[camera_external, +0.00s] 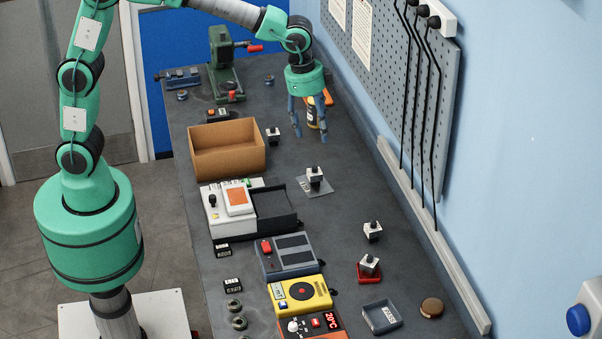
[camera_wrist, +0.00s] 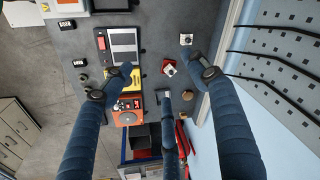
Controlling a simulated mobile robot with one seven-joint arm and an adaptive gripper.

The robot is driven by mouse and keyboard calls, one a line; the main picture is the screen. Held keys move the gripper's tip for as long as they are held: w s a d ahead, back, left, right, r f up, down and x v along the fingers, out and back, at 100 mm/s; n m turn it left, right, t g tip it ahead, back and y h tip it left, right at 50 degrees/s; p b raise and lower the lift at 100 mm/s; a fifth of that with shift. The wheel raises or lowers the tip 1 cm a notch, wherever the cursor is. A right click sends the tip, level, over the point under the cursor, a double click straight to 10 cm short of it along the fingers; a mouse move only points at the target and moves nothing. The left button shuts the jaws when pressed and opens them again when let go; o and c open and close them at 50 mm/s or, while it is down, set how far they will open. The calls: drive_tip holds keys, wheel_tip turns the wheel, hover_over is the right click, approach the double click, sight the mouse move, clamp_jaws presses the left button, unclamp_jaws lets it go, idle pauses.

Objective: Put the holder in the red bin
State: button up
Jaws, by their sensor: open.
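Several small white blocks with black tops, possibly holders, stand on the bench. One (camera_external: 273,136) is near the cardboard box, one (camera_external: 314,178) on a grey plate, and one (camera_external: 372,231) at the right. Another (camera_external: 368,262) sits on a small red square tray (camera_external: 362,279); this tray also shows in the wrist view (camera_wrist: 166,72). My gripper (camera_external: 311,132) is open and empty above the far bench. Its blue fingers (camera_wrist: 157,61) spread wide in the wrist view.
An open cardboard box (camera_external: 227,165) stands left of my gripper. Instruments line the left edge, including a yellow one (camera_external: 301,294). A grey-blue tray (camera_external: 382,317) and brown disc (camera_external: 432,307) lie near. The pegboard wall (camera_external: 400,80) bounds the right.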

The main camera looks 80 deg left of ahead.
drive_tip(key=s+a+r+n+t, duration=0.1)
drive_tip(key=s+a+r+n, duration=0.1)
drive_tip(key=s+a+r, duration=0.3)
drive_tip(key=s+a+r+n, duration=0.1)
drive_tip(key=s+a, duration=0.2)
drive_tip(key=s, duration=0.4)
drive_tip(key=s+a+r+n+t, duration=0.1)
drive_tip(key=s+a+r+n, duration=0.1)
drive_tip(key=s+a+r, duration=0.3)
drive_tip(key=s+a+f+n, duration=0.2)
drive_tip(key=s+a, duration=0.1)
drive_tip(key=s, duration=0.6)
drive_tip(key=s+a+f+n+t, duration=0.1)
drive_tip(key=s+a+f+n, duration=0.1)
drive_tip(key=s, duration=0.8)
drive_tip(key=shift+s+a+f+t+y, duration=0.2)
drive_tip(key=shift+a+f+t+y, duration=0.1)
drive_tip(key=shift+a+f, duration=0.25)
wheel_tip(320, 180, down, 6)
drive_tip(key=b, duration=0.5)
drive_tip(key=shift+r, duration=0.25)
